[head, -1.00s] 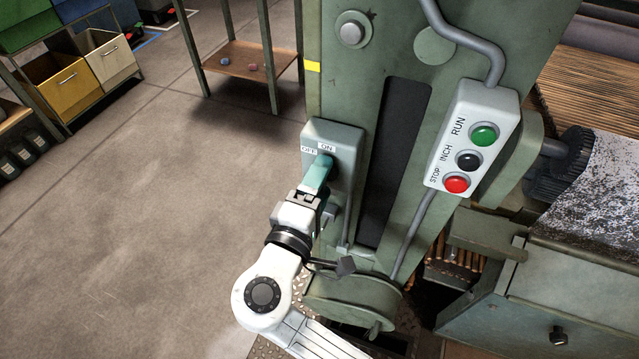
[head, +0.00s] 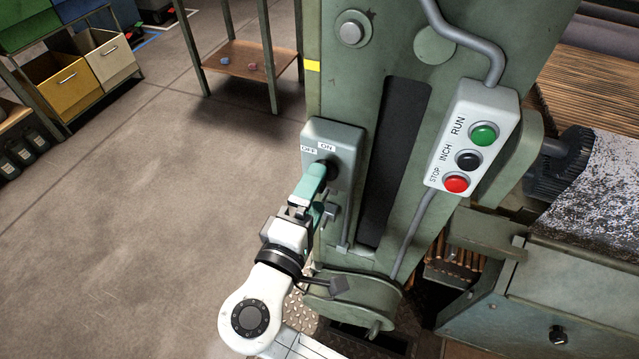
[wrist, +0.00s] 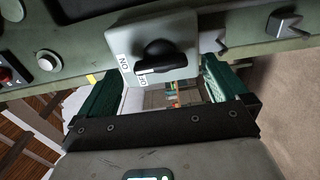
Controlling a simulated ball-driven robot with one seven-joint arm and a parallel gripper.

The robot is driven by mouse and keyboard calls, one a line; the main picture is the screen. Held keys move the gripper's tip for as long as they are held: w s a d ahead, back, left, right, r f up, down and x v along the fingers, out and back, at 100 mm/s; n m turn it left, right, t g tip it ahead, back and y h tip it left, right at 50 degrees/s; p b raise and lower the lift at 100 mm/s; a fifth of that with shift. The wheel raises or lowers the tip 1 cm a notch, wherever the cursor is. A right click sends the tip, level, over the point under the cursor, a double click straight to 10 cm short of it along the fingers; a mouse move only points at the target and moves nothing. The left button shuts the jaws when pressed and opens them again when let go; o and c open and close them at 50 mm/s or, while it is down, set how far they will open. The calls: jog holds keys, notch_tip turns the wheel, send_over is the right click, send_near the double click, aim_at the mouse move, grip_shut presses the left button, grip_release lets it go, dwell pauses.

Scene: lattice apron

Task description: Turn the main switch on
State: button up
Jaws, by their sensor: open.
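The main switch is a grey-green box (head: 345,140) on the side of the green machine column, with ON and OFF labels. Its black rotary knob (head: 330,170) is partly hidden by a teal finger in the head view. In the wrist view the knob (wrist: 160,56) shows whole, with a white mark on its handle end near the two labels; I cannot tell exactly which it points to. My gripper (head: 321,187) is open and empty in front of the box. In the wrist view its teal fingers stand wide apart, with the knob beyond and between them, seemingly untouched.
A control box (head: 474,140) with green, black and red buttons sits right of the switch. A handwheel-like drum (head: 352,300) is below. A wooden-shelf stand (head: 240,58) and bins (head: 75,88) stand at back left. The floor to the left is clear.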

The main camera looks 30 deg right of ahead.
jog(key=v, duration=0.7)
jog(key=shift+s+a, duration=0.25)
jog(key=s+d+f+m+g+y+p, duration=0.2)
jog(key=d+f+g+y+p, duration=0.15)
jog(key=d, duration=0.35)
jog(key=s+d+f+m+g+y+p, duration=0.1)
jog(key=s+d+f+g+y+p, duration=0.15)
jog(key=d+f+g, duration=0.35)
jog(key=s+d+f+m+y+p, duration=0.1)
jog(key=s+m+y+p, duration=0.3)
jog(key=s+y, duration=0.4)
jog(key=s+d, duration=0.1)
jog(key=s, duration=0.3)
jog(key=shift+d, duration=0.4)
jog(key=shift+s+f, duration=0.1)
jog(key=shift+c, duration=0.3)
